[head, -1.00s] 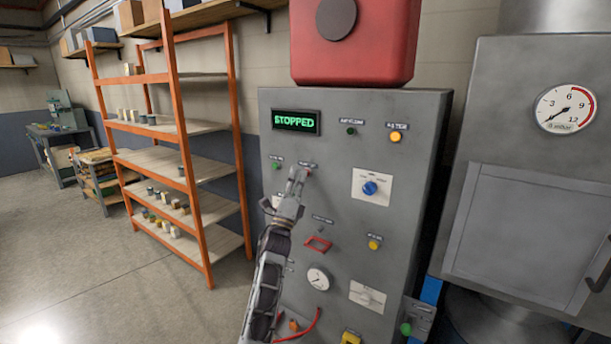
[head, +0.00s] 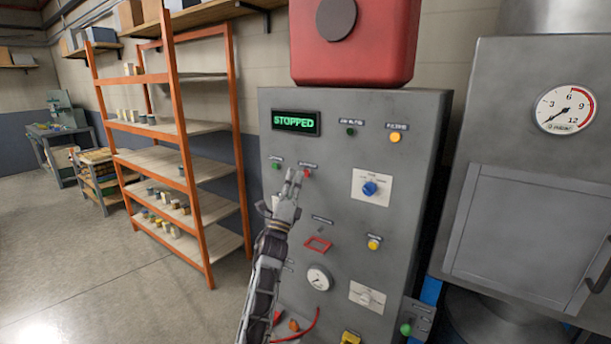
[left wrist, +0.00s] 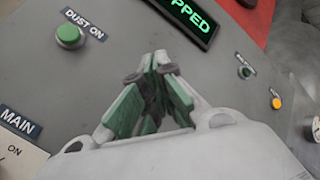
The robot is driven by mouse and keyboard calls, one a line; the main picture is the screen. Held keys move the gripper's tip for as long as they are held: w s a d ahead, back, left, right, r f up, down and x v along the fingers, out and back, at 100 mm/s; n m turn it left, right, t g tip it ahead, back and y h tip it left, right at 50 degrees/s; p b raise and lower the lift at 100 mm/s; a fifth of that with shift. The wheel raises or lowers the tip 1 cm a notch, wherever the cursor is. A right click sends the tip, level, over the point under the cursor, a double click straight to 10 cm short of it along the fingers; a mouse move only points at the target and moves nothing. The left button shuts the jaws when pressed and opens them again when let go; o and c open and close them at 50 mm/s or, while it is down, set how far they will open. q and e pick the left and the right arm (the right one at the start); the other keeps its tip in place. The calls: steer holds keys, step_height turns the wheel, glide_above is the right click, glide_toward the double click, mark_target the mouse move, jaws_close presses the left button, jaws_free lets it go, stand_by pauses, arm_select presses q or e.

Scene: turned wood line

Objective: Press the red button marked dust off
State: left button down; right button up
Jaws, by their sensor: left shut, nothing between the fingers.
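The red button (head: 307,174) sits on the front of the grey control cabinet (head: 340,140), under a small label too small to read in the head view. My left gripper (head: 293,178) is shut and empty, with its fingertips just left of the button in the picture. A small gap seems to part them from the panel. In the left wrist view my closed green-padded fingers (left wrist: 153,85) point at the panel, and the red button is hidden there. The display (head: 296,122) reads STOPPED. My right gripper is out of view.
A green button (left wrist: 68,36) labelled DUST ON is left of my fingers; it also shows in the head view (head: 276,166). An orange shelf (head: 187,180) stands left of the cabinet.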

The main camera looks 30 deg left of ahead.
arm_select(q)
steer(key=shift+s, duration=0.1)
steer(key=shift+s+a+p, duration=0.2)
steer(key=shift+s+p, duration=0.2)
steer(key=shift+s, duration=2)
steer(key=shift+f, duration=0.1)
